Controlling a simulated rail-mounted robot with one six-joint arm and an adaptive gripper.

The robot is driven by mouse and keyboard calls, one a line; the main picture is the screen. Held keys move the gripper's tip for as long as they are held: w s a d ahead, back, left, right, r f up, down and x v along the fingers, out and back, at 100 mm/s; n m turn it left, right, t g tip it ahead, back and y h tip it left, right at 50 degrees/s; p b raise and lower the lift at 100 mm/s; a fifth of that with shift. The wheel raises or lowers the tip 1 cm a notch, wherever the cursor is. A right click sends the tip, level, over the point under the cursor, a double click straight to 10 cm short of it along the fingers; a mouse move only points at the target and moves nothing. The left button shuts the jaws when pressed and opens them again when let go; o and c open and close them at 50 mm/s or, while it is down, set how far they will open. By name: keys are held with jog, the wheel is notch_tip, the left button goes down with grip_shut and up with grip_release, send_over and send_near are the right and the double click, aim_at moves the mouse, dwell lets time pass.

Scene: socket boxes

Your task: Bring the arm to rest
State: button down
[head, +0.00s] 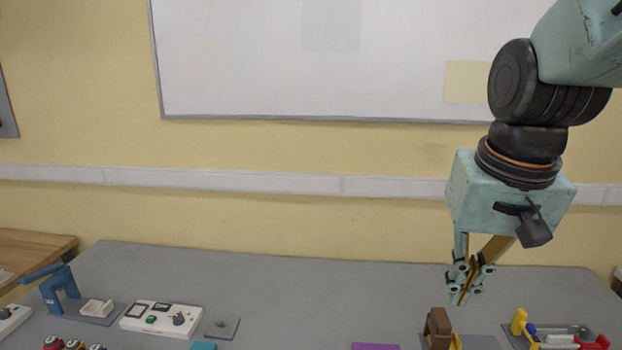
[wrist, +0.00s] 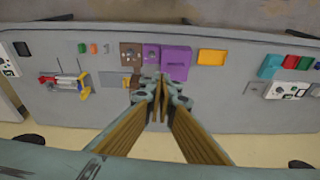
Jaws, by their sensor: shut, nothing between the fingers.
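My gripper (head: 465,283) hangs pointing down above the right part of the grey table (head: 270,275) in the head view. Its fingertips are together with nothing between them, and it is apart from the table. In the wrist view my gripper (wrist: 160,92) also shows shut, near the table's edge and close to the brown and purple boxes. My arm comes in from the upper right of the head view.
Below my gripper stand a brown upright block (head: 438,328) and a device with yellow and red parts (head: 560,338). A blue press-like device (head: 62,290) and a white control panel (head: 160,319) are at left. A purple box (wrist: 177,63) and yellow plate (wrist: 212,57) show. The table's back middle is clear.

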jog(key=s+a+n+t+b, duration=0.1)
jog(key=s+a+n+b, duration=0.1)
jog(key=s, duration=1.5)
jog(key=shift+a+f+b, duration=0.4)
jog(key=shift+a+b, duration=0.25)
jog(key=shift+b, duration=0.05)
